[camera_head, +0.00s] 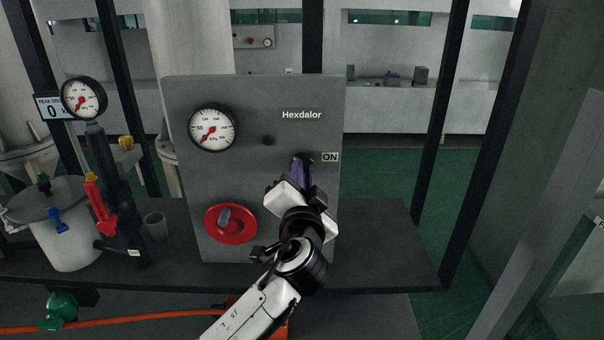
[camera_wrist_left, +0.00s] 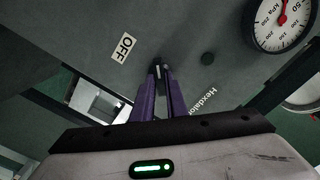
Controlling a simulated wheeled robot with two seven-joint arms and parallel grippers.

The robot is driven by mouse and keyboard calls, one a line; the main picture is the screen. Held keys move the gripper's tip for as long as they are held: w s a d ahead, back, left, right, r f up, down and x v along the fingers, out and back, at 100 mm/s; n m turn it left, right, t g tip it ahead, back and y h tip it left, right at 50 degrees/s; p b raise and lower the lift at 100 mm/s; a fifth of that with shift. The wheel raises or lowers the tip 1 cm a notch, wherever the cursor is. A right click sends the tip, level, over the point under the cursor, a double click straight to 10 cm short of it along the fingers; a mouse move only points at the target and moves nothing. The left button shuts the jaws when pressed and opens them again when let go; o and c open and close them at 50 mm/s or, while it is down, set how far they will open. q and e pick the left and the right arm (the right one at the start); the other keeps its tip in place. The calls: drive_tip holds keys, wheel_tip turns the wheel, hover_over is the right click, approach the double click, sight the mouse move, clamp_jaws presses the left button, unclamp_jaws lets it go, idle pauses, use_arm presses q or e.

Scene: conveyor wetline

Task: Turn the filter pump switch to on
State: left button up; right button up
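A grey upright panel (camera_head: 180,150) marked "Hexdalor" stands on the dark bench. A small dark switch (camera_head: 301,158) is on its right side, mostly hidden by my gripper, with an "ON" label (camera_head: 330,157) to its right. My left gripper (camera_head: 303,164) has its purple fingers at the switch. In the left wrist view the fingers (camera_wrist_left: 162,75) are close together with the switch tip (camera_wrist_left: 158,70) between them, and an "OFF" label (camera_wrist_left: 123,48) shows beside them. The lever's exact angle is hard to tell. My right gripper is not in view. No "filter pump" wording is readable.
A round gauge (camera_head: 212,128) and a red knob (camera_head: 230,222) are on the panel's left side. Left of it stand a grey pot (camera_head: 62,235), a red-handled valve (camera_head: 98,200) and a cup (camera_head: 155,225). The bench (camera_head: 390,250) is clear at right. Dark posts stand behind.

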use_arm(q)
clamp_jaws()
drive_tip(key=shift+m+p, duration=1.55)
drive_tip(key=shift+m, duration=2.75)
drive_tip(key=o, duration=0.5)
unclamp_jaws()
